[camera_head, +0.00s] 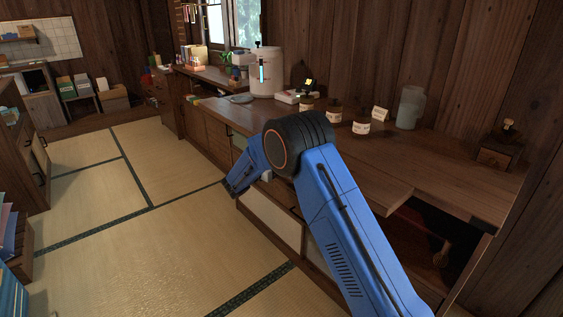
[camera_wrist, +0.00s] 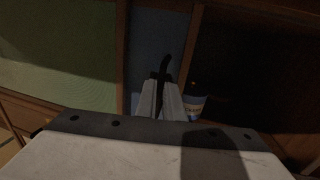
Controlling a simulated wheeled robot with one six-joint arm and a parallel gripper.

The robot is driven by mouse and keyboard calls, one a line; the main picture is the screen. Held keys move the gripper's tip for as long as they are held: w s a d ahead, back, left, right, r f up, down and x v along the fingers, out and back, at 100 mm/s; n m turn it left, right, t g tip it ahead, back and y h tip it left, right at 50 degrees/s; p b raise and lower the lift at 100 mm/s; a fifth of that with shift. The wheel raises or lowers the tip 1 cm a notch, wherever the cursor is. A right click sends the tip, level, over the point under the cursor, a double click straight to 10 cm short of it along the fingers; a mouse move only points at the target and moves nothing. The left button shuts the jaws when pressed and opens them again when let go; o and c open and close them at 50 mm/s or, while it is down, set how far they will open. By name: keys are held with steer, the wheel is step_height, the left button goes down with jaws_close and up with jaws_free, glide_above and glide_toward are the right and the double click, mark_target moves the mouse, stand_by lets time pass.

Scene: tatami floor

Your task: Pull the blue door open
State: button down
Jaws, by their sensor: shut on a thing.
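The blue door (camera_wrist: 147,38) shows in the wrist view as a dark blue panel between two brown wooden frame strips. A black curved handle (camera_wrist: 165,66) stands out in front of it. My gripper (camera_wrist: 160,88) is shut on this handle, its two pale fingers on either side of its lower part. To the right of the door's frame strip is a dark cabinet opening. In the head view my blue arm reaches down to the cabinet front and hides the blue door and the fingers.
A green panel (camera_wrist: 60,50) lies left of the blue door. A jar with a pale label (camera_wrist: 195,105) sits in the dark opening. The wooden counter (camera_head: 455,185) above carries several jars and a white canister (camera_head: 265,80). The tatami floor (camera_head: 165,245) left of the cabinet is clear.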

steer(key=c, duration=1.9)
jaws_free()
steer(key=shift+a, duration=0.1)
steer(key=v, duration=1.7)
steer(key=shift+s, duration=0.15)
steer(key=shift+a, duration=0.15)
